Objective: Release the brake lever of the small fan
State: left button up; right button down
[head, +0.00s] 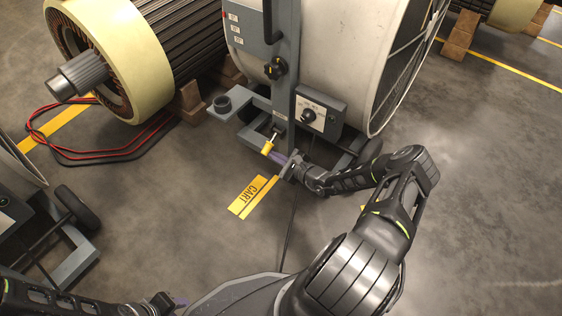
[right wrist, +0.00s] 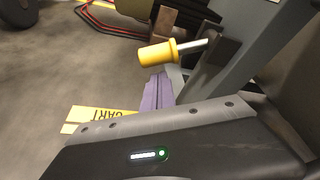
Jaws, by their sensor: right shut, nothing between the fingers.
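The fan (head: 330,60) is a pale drum on a grey wheeled frame in the head view. Its brake lever (head: 268,147) has a yellow grip on a metal rod, low on the grey post. In the right wrist view the lever (right wrist: 158,53) sticks out to the left from a dark bracket. My right gripper (head: 276,158) is shut and empty, its purple fingers just below the yellow grip. The fingers also show in the right wrist view (right wrist: 157,92); I cannot tell whether they touch the lever. My left gripper (head: 172,302) is at the bottom edge, mostly cut off.
A control box (head: 321,115) and a black knob (head: 274,68) are on the fan's frame. A large rotor (head: 130,60) on wooden blocks stands at the upper left, with red and black cables (head: 75,140) beside it. Another wheeled unit (head: 20,215) is at the left edge.

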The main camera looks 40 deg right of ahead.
jog(key=shift+s+a+r, duration=0.1)
jog(key=shift+a+r, duration=0.25)
jog(key=shift+r, duration=0.15)
jog(key=shift+s+a+r+m+p, duration=0.1)
jog(key=shift+a+r+m+p, duration=0.1)
jog(key=shift+r+m+p, duration=0.2)
notch_tip(320, 180, up, 7)
jog(key=a+m+g+y+p, duration=0.1)
jog(key=m+y+p, duration=0.2)
jog(key=m+p, duration=0.1)
jog(key=shift+s+a+p, duration=0.15)
jog(key=shift+p, duration=0.7)
dwell(0.4)
